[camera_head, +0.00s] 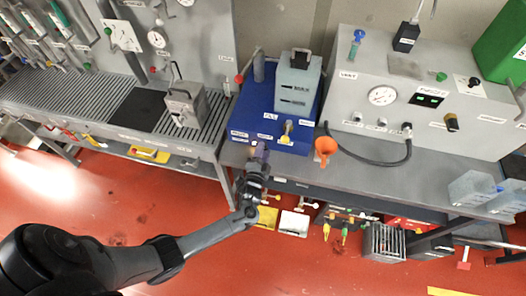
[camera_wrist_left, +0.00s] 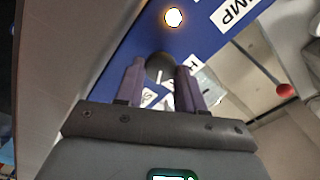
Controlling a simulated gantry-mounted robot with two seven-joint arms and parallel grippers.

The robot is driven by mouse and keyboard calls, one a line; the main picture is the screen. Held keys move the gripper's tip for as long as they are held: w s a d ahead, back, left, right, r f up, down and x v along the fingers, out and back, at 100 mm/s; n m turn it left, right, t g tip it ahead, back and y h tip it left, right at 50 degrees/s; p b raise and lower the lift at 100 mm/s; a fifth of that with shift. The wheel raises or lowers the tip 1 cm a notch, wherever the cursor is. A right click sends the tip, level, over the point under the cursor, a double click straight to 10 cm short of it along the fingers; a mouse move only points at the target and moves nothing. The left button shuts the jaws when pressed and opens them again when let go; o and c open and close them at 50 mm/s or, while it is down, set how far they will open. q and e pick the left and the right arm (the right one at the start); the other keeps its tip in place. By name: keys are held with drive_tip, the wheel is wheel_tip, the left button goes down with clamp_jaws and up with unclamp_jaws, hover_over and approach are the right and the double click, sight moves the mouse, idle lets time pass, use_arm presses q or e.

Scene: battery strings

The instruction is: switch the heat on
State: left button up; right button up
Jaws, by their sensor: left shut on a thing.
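The blue unit (camera_head: 254,107) stands on the grey bench, with a translucent tank on top and white labels along its front edge. My left gripper (camera_head: 260,152) is at the unit's front, below the labels. In the left wrist view its two purple fingers (camera_wrist_left: 160,82) are shut on a dark round knob (camera_wrist_left: 160,66) on the blue panel. A lamp (camera_wrist_left: 174,17) glows white-orange on this panel. A label ending in "MP" (camera_wrist_left: 236,12) and one starting with "H" (camera_wrist_left: 190,72) show in part. The fingers hide part of the knob and its marks. My right gripper is not in view.
An orange funnel (camera_head: 325,147) and a black hose (camera_head: 372,160) are right of the blue unit. A grey console (camera_head: 375,70) with a gauge stands behind them. A grey box (camera_head: 186,104) is at left. A red ball (camera_wrist_left: 285,90) shows at right in the wrist view.

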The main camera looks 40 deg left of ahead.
use_arm(q)
drive_tip(key=o, duration=1)
drive_tip(key=shift+s, duration=0.15)
drive_tip(key=shift+v, duration=5.3)
drive_tip(key=shift+d, duration=0.1)
